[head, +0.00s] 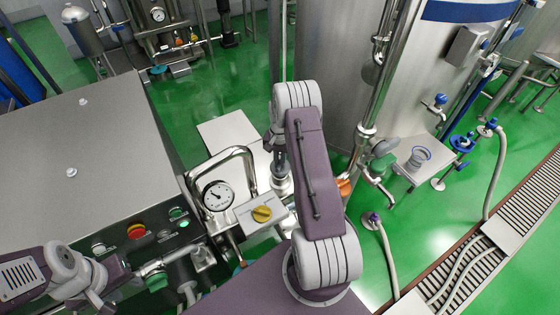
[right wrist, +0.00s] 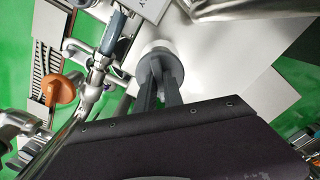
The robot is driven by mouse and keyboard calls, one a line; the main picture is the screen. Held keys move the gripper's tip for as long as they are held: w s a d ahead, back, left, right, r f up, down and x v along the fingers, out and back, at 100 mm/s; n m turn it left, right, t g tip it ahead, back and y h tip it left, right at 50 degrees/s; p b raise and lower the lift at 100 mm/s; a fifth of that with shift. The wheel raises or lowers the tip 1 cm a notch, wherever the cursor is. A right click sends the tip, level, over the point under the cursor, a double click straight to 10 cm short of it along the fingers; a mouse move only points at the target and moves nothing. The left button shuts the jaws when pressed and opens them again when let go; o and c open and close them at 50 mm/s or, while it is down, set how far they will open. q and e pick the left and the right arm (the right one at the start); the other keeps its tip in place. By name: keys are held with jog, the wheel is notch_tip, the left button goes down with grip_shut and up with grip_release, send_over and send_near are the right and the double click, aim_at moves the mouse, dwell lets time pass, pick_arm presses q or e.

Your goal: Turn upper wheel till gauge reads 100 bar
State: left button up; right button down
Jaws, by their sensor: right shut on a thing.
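The round white gauge (head: 218,195) faces up beside a bent steel pipe in the head view. Its dial is too small to read. In the right wrist view my right gripper (right wrist: 160,82) is shut on a grey round wheel (right wrist: 157,56), which is partly covered by the fingers. In the head view my right arm hides this grip. I cannot tell from the picture whether this is the upper wheel. My left arm comes in at the lower left of the head view, with its gripper (head: 97,300) near the bottom edge; its jaws are unclear.
A steel cabinet (head: 75,160) with a red button (head: 137,231) fills the left. A large steel tank (head: 335,70) stands behind my right arm. An orange handle (right wrist: 62,88) shows in the right wrist view.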

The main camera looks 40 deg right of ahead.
jog(key=shift+w+r, duration=0.1)
jog(key=c, duration=1.5)
grip_release()
jog(key=shift+o, duration=0.2)
jog(key=shift+r, duration=0.35)
notch_tip(320, 180, up, 8)
jog(key=b, duration=0.1)
jog(key=shift+r+b, duration=0.15)
jog(key=shift+b, duration=0.2)
